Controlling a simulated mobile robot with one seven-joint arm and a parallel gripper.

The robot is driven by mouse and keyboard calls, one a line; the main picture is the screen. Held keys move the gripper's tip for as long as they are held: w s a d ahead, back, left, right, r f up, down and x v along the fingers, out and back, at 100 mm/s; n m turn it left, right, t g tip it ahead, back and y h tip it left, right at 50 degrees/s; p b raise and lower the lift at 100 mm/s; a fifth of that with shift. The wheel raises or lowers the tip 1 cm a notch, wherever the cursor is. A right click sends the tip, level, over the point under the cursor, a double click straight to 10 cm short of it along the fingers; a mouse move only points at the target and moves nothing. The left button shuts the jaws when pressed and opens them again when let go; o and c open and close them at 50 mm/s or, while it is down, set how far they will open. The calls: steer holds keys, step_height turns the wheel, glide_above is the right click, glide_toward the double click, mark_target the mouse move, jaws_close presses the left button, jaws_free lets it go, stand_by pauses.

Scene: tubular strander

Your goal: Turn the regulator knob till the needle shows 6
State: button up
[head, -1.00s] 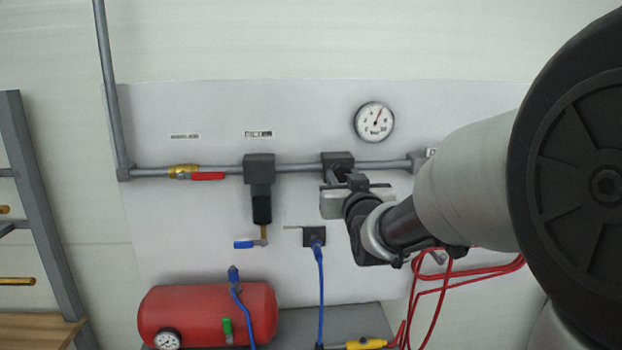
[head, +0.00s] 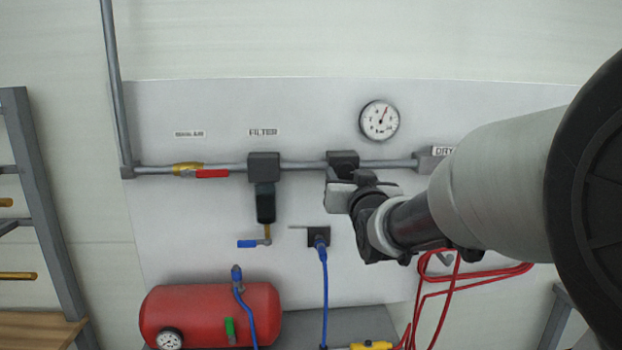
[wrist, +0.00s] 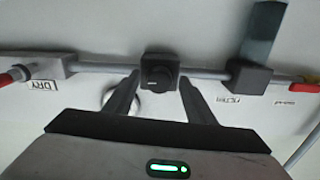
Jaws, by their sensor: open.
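The regulator (head: 342,158) is a dark block on the grey pipe, with its round black knob (wrist: 159,73) facing me in the wrist view. The white gauge (head: 380,121) hangs above it; its red needle points up and slightly right, but its figures are too small to read. The gauge also shows in the wrist view (wrist: 107,98), partly behind a finger. My gripper (wrist: 159,82) is open, a finger on each side of the knob; I cannot tell whether they touch it. In the head view my gripper (head: 342,186) is just below the regulator and partly covers the knob.
Left along the pipe are the filter (head: 264,185) and a red-handled yellow valve (head: 195,170). The DRY block (head: 432,160) is to the right. A blue hose (head: 325,285), a red tank (head: 212,312) and red hoses (head: 480,268) lie below.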

steer(key=s+b, duration=0.3)
steer(key=s, duration=1.4)
steer(key=shift+s, duration=0.2)
stand_by(2.7)
